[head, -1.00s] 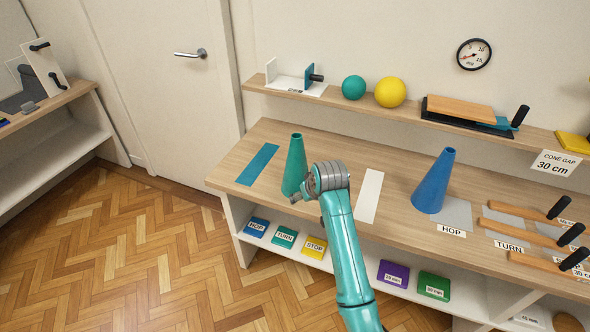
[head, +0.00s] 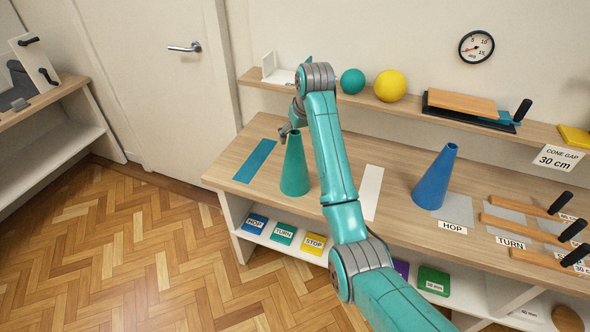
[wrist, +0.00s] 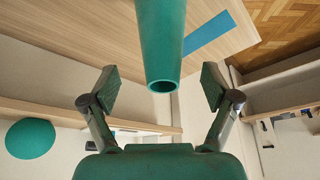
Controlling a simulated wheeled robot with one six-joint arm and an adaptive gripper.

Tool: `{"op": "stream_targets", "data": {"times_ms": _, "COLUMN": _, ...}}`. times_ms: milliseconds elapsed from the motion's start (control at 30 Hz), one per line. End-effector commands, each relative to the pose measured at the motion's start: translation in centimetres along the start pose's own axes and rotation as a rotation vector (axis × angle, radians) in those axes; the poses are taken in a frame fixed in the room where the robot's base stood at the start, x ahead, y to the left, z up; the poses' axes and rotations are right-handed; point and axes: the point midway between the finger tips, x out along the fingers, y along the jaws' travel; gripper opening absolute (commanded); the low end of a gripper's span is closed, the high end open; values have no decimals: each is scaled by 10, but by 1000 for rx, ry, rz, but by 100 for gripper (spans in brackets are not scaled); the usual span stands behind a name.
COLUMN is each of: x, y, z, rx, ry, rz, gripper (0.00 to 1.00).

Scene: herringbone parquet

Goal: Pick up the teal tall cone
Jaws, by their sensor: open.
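The teal tall cone (head: 295,172) stands upright on the wooden bench top, between a blue strip and a white strip. My gripper (head: 287,132) is at the cone's narrow top, partly hidden behind my arm in the head view. In the wrist view the cone (wrist: 162,42) reaches in from the top edge, and its open round tip lies between the two spread fingers of my gripper (wrist: 156,88). A gap shows on each side of the tip, and neither finger appears to touch it.
A blue cone (head: 435,178) stands to the right, beside paddles with black handles. A wall shelf (head: 345,97) behind the bench holds a teal ball (head: 352,81) and a yellow ball (head: 390,86). The bench top left of the teal cone is clear except for the blue strip (head: 255,160).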

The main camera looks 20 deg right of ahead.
Motion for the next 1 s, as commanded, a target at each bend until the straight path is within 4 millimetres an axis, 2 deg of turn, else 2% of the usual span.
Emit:
{"op": "stream_targets", "data": {"times_ms": 233, "x": 17, "y": -1, "z": -1, "rx": 0, "ry": 0, "rz": 0, "gripper": 87}}
{"op": "stream_targets", "data": {"times_ms": 500, "x": 53, "y": -3, "z": -4, "rx": 0, "ry": 0, "rz": 0, "gripper": 87}}
{"op": "stream_targets", "data": {"times_ms": 833, "x": 60, "y": -3, "z": -4, "rx": 0, "ry": 1, "rz": 0, "gripper": 87}}
{"op": "stream_targets", "data": {"times_ms": 867, "x": 60, "y": -3, "z": -4, "rx": 0, "ry": 1, "rz": 0, "gripper": 85}}
{"op": "stream_targets", "data": {"times_ms": 1000, "x": 60, "y": -3, "z": -4, "rx": 0, "ry": 1, "rz": 0, "gripper": 50}}
